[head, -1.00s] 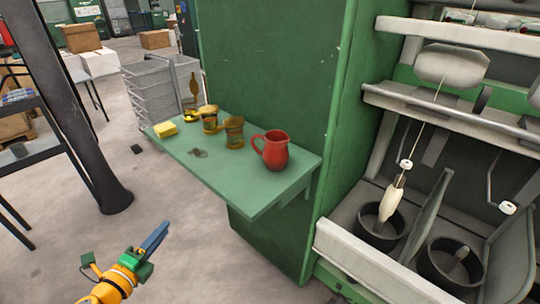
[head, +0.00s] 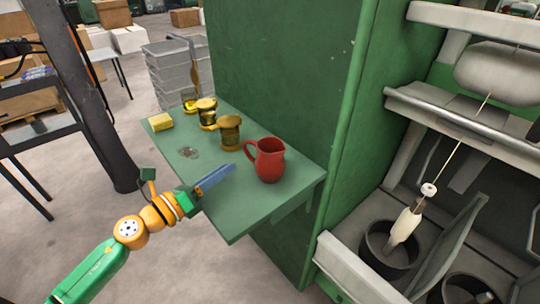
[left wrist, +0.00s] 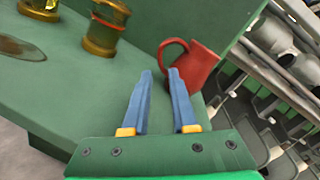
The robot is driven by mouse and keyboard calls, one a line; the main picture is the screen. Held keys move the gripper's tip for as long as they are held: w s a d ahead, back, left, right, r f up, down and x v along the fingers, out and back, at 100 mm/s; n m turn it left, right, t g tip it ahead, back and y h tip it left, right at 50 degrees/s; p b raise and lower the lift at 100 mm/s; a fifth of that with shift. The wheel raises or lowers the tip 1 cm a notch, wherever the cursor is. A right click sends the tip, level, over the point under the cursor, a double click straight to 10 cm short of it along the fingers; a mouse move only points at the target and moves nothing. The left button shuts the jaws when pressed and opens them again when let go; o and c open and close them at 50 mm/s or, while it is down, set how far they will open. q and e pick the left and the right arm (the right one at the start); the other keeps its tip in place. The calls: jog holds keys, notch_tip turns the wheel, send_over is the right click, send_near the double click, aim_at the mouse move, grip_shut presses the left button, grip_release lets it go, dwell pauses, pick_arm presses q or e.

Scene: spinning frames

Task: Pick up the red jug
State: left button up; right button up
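The red jug (head: 270,160) stands upright on the green shelf (head: 236,212), near its right end, with its handle on the left. It also shows in the left wrist view (left wrist: 197,66), just beyond the right fingertip. My left gripper (head: 232,168) is over the shelf's front part, short of the jug and to its left. In the left wrist view its two blue fingers (left wrist: 160,72) are apart with nothing between them. Whether a finger touches the jug is unclear, but a small gap seems to show. My right gripper is not in view.
Brass-coloured cups (head: 230,132) stand left of the jug, with a yellow block (head: 160,122) at the shelf's far left. A small flat grey item (head: 188,152) lies in front of them. The green cabinet wall (head: 285,70) rises behind, and the spinning machine (head: 440,120) stands at the right.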

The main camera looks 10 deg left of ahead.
aim_at(248, 152)
pick_arm(q)
jog(key=p+x, duration=0.1)
jog(key=x, duration=0.7)
jog(key=shift+w+d+f, duration=0.15)
jog(key=shift+w+d, duration=0.1)
jog(key=shift+s+a, duration=0.1)
grip_shut()
dwell(0.9)
